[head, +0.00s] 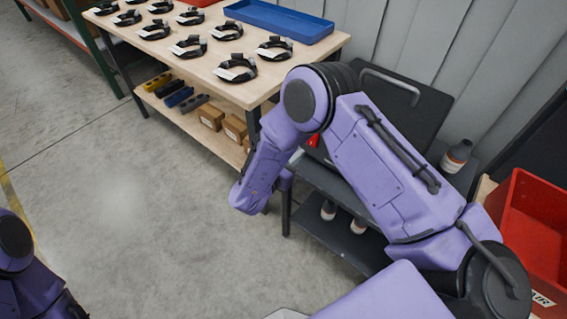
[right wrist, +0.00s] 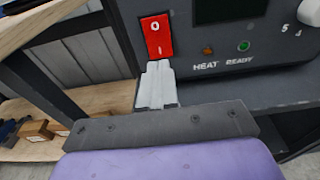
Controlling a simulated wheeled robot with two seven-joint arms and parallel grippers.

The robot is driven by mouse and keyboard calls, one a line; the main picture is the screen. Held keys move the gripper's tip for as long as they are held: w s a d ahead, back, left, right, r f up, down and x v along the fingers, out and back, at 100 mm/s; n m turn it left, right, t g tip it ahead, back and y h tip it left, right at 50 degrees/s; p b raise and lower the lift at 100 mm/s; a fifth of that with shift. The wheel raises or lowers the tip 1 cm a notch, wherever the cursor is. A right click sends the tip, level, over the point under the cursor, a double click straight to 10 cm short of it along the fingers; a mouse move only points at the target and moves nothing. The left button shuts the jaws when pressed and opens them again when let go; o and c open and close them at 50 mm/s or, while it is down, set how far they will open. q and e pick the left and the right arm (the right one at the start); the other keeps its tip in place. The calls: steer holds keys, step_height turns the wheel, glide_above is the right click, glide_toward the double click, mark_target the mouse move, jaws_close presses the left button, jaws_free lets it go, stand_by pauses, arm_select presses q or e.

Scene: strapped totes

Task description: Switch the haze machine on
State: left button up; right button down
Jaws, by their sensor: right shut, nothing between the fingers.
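The haze machine (right wrist: 225,72) has a dark front panel, seen close in the right wrist view. Its red rocker switch (right wrist: 158,35) is marked 0 at the top and I at the bottom. My right gripper (right wrist: 157,70) is shut and empty, its fingertips at the switch's lower edge; I cannot tell whether they touch it. A dull amber HEAT lamp (right wrist: 208,50) and a green READY lamp (right wrist: 243,46) are right of the switch. In the head view my right arm covers much of the dark machine (head: 405,105). My left gripper is out of view.
The machine stands on a dark shelf unit (head: 316,178) with bottles below and a dark bottle (head: 456,156) beside it. A wooden bench (head: 150,50) with several tagged cables and a blue tray (head: 280,20) is left. A red tote (head: 535,225) is right. Floor at left is clear.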

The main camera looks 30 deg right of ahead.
mark_target(311, 144)
steer(key=x, duration=0.4)
steer(key=shift+d+p, duration=0.1)
steer(key=shift+p, duration=0.2)
steer(key=shift+f, duration=0.1)
steer(key=shift+w+d+f+b, duration=0.15)
steer(key=shift+f+b, duration=0.2)
steer(key=shift+b, duration=0.45)
steer(key=shift+r+t, duration=0.3)
steer(key=shift+r, duration=0.05)
steer(key=shift+f, duration=0.1)
steer(key=f+b+v, duration=0.2)
steer(key=f+v, duration=0.1)
steer(key=v, duration=1)
steer(key=shift+a+h, duration=0.3)
steer(key=shift+a, duration=0.25)
